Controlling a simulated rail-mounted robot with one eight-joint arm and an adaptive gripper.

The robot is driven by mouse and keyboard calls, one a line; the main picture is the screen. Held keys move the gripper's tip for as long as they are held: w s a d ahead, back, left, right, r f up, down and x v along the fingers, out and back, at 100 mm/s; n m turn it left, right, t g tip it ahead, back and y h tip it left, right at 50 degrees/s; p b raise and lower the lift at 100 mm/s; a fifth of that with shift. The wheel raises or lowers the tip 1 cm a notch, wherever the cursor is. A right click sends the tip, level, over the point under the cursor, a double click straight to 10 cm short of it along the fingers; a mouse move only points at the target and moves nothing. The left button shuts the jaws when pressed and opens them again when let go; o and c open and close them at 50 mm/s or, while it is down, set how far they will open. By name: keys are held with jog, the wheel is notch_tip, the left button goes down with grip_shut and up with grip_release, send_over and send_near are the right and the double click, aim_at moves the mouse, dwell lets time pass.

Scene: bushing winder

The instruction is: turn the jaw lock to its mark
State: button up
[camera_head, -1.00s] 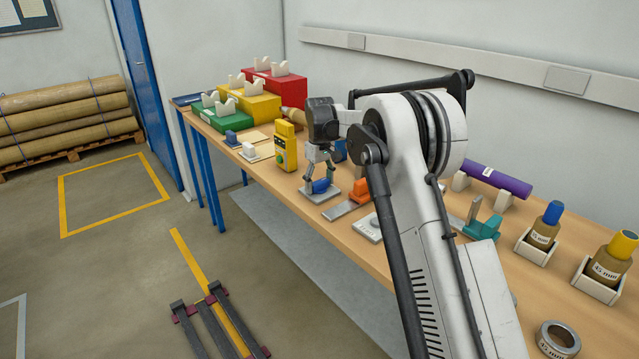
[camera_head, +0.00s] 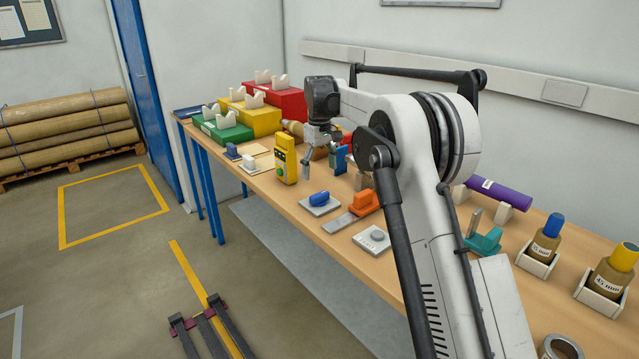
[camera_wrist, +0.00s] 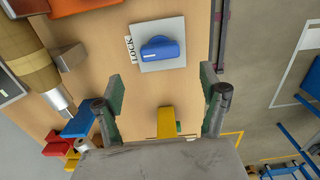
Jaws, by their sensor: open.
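The jaw lock is a blue knob (camera_head: 319,198) on a light grey square plate (camera_head: 331,209) lying on the bench. It also shows in the wrist view as the blue knob (camera_wrist: 163,48), with a "LOCK" label (camera_wrist: 131,50) beside its plate. The knob's long side lies roughly across the plate in the wrist view. I cannot make out a mark on the plate. My gripper (camera_head: 322,165) is open and empty, above the bench and beyond the knob in the head view. In the wrist view my gripper (camera_wrist: 162,100) shows both fingers wide apart, clear of the knob.
A yellow device (camera_head: 285,161) with green buttons stands left of my gripper. An orange tool (camera_head: 364,203) and a grey plate with a round knob (camera_head: 372,239) lie right of the lock. A blue upright piece (camera_head: 341,160) and a brown cylinder (camera_wrist: 27,50) are close by.

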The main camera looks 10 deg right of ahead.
jog(key=shift+r, duration=1.2)
jog(key=s+d+r+m+t, duration=0.1)
jog(key=s+r+t, duration=0.1)
jog(key=s+r, duration=0.65)
jog(key=s+d+r+m+t, duration=0.15)
jog(key=s+r, duration=0.25)
jog(key=s, duration=1)
jog(key=s+f+m+t, duration=0.1)
jog(key=s+f, duration=0.3)
jog(key=s, duration=0.5)
jog(key=s+d+f+m+t, duration=0.1)
jog(key=s+f, duration=0.3)
jog(key=s, duration=0.5)
jog(key=s+f+m+t, duration=0.1)
jog(key=s+f, duration=0.3)
jog(key=s, duration=0.6)
jog(key=shift+d+t, duration=0.25)
jog(key=shift+t, duration=0.1)
